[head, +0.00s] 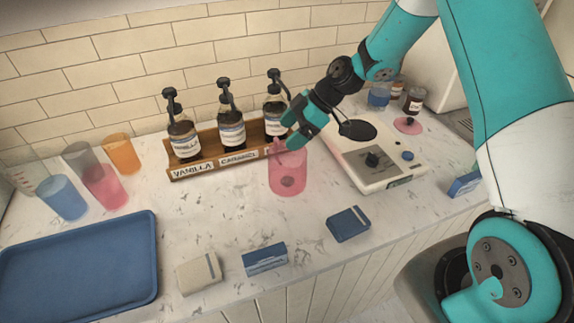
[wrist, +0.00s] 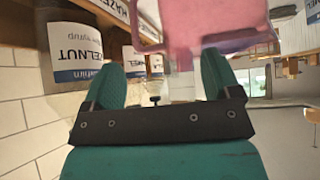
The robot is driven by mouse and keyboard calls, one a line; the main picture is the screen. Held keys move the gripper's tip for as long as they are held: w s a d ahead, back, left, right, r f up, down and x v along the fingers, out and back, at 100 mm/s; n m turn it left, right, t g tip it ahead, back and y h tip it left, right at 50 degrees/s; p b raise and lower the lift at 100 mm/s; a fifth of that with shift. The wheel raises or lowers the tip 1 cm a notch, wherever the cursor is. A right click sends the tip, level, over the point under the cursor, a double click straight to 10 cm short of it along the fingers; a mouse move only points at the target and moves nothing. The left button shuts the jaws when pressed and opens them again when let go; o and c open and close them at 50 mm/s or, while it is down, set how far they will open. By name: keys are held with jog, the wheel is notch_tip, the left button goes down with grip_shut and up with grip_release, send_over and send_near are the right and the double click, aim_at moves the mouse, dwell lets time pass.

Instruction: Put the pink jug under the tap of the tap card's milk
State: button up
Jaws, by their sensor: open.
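The translucent pink jug (head: 287,178) stands upright on the counter, in front of the right end of the syrup rack. My gripper (head: 297,138) is at the jug's upper rim in the head view, tilted down from the right. In the wrist view the pink jug (wrist: 205,35) fills the upper middle, and the open fingers (wrist: 163,80) show below and beside it. I cannot tell whether the fingers touch the jug. I cannot make out a tap, a tap card or milk in these views.
A wooden rack (head: 205,168) holds vanilla, caramel and a third pump bottle. A white appliance (head: 375,160) stands right of the jug. Blue boxes (head: 265,259) (head: 348,224) and a beige one (head: 199,272) lie in front. A blue tray (head: 80,265) and several cups (head: 62,198) are left.

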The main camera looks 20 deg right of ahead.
aim_at(280, 142)
jog(key=shift+p+x, duration=0.5)
jog(key=shift+x, duration=1.3)
grip_shut()
